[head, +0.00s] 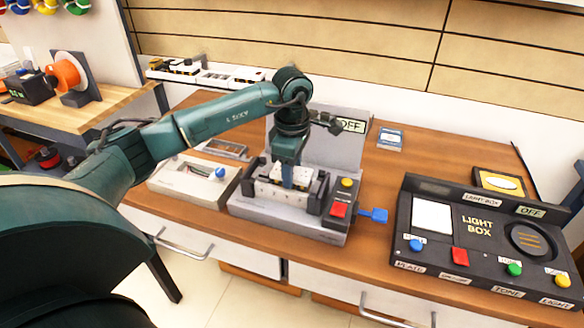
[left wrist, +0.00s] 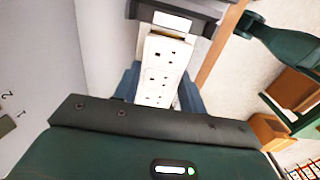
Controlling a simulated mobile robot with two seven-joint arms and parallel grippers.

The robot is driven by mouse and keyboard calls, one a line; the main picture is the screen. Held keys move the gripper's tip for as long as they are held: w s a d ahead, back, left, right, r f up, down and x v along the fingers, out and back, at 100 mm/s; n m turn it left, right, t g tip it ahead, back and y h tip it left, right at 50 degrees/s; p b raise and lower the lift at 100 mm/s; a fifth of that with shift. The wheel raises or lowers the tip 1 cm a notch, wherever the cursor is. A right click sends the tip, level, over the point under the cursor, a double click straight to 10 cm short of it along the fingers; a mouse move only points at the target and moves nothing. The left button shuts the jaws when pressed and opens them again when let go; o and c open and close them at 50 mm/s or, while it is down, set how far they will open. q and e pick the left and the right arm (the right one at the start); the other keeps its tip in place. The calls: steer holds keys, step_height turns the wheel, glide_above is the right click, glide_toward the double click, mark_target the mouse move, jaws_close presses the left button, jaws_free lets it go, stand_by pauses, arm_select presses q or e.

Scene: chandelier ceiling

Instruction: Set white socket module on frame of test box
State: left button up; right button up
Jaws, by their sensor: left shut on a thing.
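The white socket module (left wrist: 165,60) is a long white strip with several socket holes, seen in the left wrist view between two blue fingers. The test box (head: 243,207) is a grey box with dark clamp blocks, a red button, a yellow button and an upright back panel reading OFF. My left gripper (head: 290,183) points down at the middle of the box and is shut on the white module. The module is at the frame between the dark blocks; whether it rests fully on it is hidden by the fingers. My right gripper is not in view.
A light box (head: 460,278) with coloured buttons stands at the right. A blue handle (head: 375,215) sticks out of the test box's right side. A pale box with a blue knob (head: 185,183) stands close on the left. A blue-white card (head: 390,139) lies behind, with bare wood around it.

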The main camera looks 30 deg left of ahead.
arm_select(q)
steer(key=shift+f, duration=0.3)
stand_by(0.5)
steer(key=o, duration=1.1)
steer(key=shift+c, duration=0.2)
steer(key=shift+r+p, duration=1.9)
steer(key=shift+r, duration=1.15)
